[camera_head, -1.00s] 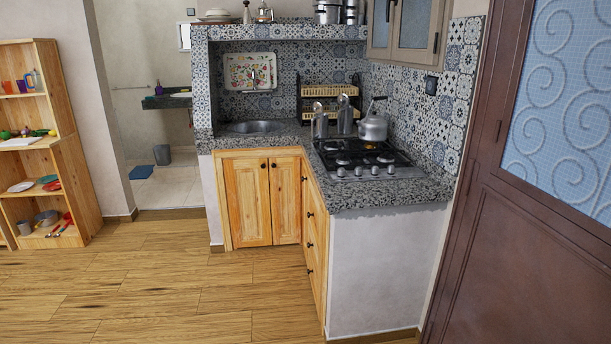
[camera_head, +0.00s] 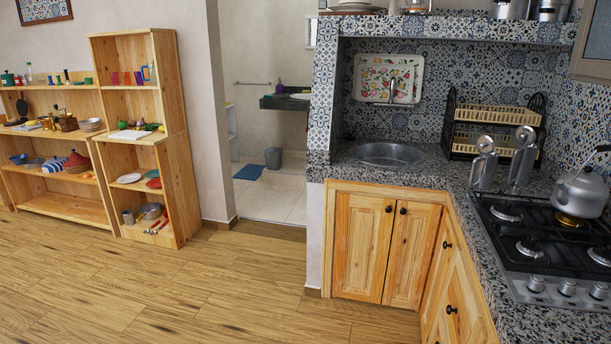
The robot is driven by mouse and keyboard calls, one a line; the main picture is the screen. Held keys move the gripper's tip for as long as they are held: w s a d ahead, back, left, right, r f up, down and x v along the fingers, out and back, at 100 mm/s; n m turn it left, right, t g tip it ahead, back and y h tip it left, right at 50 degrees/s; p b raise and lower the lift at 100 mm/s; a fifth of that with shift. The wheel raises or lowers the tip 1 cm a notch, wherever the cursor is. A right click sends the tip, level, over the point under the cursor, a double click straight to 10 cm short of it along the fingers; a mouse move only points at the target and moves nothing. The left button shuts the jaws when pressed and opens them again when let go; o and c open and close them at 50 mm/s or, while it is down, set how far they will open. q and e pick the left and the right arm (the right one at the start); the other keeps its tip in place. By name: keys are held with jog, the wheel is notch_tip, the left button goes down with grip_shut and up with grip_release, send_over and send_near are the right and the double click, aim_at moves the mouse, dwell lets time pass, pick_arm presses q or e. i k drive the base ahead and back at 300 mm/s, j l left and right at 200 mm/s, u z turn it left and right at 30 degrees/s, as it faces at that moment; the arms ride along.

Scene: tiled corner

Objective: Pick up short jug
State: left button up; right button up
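Two shiny metal jugs with round lids stand upright on the granite counter, between the sink and the stove. The left jug (camera_head: 483,170) looks slightly shorter and sits nearer the sink. The right jug (camera_head: 522,160) looks a little taller and stands close beside it, in front of the dish rack. Which of them is the short jug is hard to tell from this distance. Neither of my grippers is in view.
A kettle (camera_head: 581,190) stands on the gas stove (camera_head: 510,258). The dish rack (camera_head: 494,128) is behind the jugs and the sink (camera_head: 386,153) is to their left. Wooden shelves (camera_head: 176,150) with dishes stand at the left. The wooden floor (camera_head: 215,285) in front is clear.

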aim_at(482, 173)
jog(key=i+j+z, duration=0.45)
jog(key=i, duration=0.3)
jog(key=i+j+z, duration=0.45)
jog(key=i+j, duration=0.2)
jog(key=j, duration=0.25)
